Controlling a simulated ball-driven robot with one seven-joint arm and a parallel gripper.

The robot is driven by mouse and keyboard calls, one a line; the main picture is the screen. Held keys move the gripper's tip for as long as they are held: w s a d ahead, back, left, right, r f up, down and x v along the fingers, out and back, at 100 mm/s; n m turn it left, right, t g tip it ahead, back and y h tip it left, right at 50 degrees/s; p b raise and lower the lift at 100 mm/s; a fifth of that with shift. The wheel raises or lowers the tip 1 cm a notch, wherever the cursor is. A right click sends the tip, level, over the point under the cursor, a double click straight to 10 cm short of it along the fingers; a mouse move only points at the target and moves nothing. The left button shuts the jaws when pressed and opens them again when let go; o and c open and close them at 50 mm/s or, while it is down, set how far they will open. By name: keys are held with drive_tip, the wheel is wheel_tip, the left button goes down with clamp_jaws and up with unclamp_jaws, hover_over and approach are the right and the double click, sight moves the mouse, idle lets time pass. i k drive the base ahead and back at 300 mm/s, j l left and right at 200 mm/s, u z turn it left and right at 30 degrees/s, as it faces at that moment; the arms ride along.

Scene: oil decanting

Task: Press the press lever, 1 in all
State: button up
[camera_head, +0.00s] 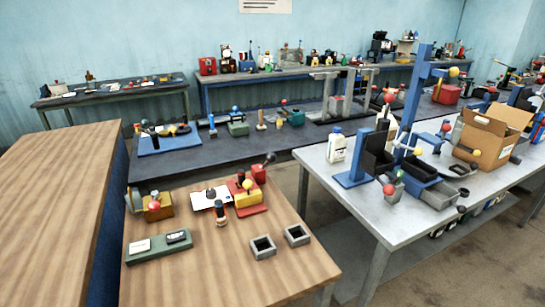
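My gripper is not in view. I cannot tell for certain which device is the press. A tall blue post (412,97) stands on the white table at the right, with a lever ending in a yellow ball near its top. On the wooden table in front, a red and yellow device (249,197) carries levers with ball knobs. To its left, a yellow block device (157,207) has a lever with a red ball.
The wooden table (205,270) also holds a green tray (158,247) and two open grey boxes (263,247). A white bottle (336,145), black bins (378,155) and a cardboard box (490,138) stand on the white table (370,208). Concrete floor shows between the tables.

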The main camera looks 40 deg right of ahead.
sight(271, 157)
drive_tip(key=i+z, duration=0.2)
drive_tip(key=z, duration=0.3)
drive_tip(key=i+j+z, duration=0.1)
drive_tip(key=z, duration=0.4)
drive_tip(key=i+j+z, duration=0.3)
drive_tip(key=i+j, duration=0.75)
